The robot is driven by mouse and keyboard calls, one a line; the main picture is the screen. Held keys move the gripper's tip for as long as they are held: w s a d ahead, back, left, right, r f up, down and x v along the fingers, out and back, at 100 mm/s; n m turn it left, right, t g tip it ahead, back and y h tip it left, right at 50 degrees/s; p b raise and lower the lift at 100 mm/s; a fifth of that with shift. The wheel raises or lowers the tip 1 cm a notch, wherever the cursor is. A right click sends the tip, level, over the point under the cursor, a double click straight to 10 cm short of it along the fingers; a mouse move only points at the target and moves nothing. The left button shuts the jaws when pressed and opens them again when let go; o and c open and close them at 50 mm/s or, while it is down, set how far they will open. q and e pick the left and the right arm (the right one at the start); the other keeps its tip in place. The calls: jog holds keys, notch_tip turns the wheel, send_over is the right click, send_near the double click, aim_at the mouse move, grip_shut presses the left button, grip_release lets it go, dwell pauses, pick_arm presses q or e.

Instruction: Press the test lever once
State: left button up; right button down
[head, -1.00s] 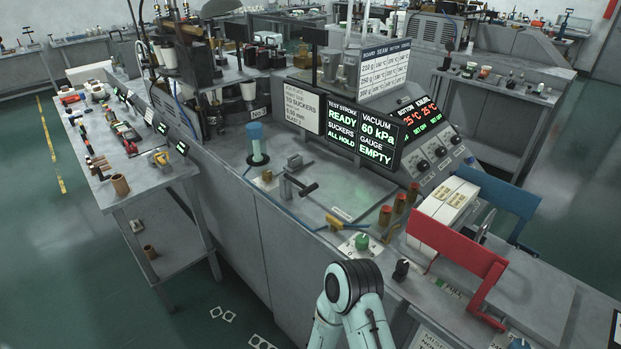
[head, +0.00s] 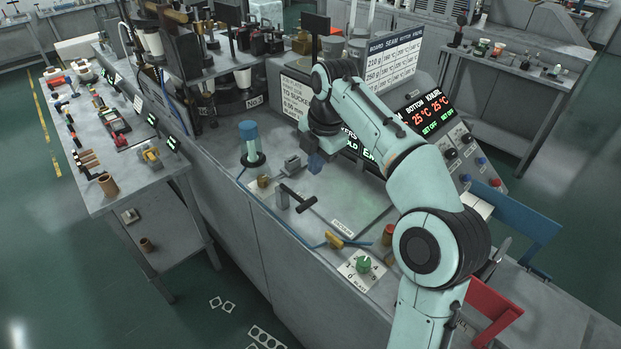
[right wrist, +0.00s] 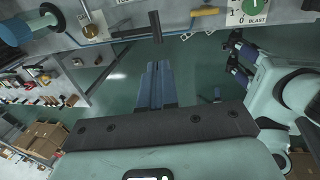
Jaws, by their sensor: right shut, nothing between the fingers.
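The test lever, a black bar handle on a grey bracket (head: 297,197), stands on the console top in the middle of the head view. In the right wrist view a dark bar, likely its handle (right wrist: 155,26), shows just beyond the fingertips. My right gripper (head: 315,164) is above and slightly right of the lever, apart from it, pointing down. Its blue-grey fingers (right wrist: 157,85) are together and empty. Dark and bluish parts (right wrist: 240,62) at the right of the wrist view look like my left gripper; their opening is unclear. It is absent from the head view.
A blue-topped cylinder (head: 250,142) stands left of the lever. A yellow handle (head: 336,240) and the green BLAST knob (head: 364,265) are nearer the front edge. My right arm hides much of the status screen. A red bracket (head: 492,312) and blue panel (head: 520,232) stand right.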

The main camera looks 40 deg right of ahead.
jog(key=b, duration=0.1)
send_near(307, 203)
jog(key=f, duration=0.5)
jog(key=shift+w+f, duration=0.35)
jog(key=shift+w, duration=0.05)
jog(key=shift+w+f, duration=0.25)
jog(key=shift+f, duration=0.3)
pick_arm(q)
jog(key=shift+s+d+f, duration=0.35)
jog(key=shift+s+f, duration=0.3)
jog(key=shift+f, duration=0.15)
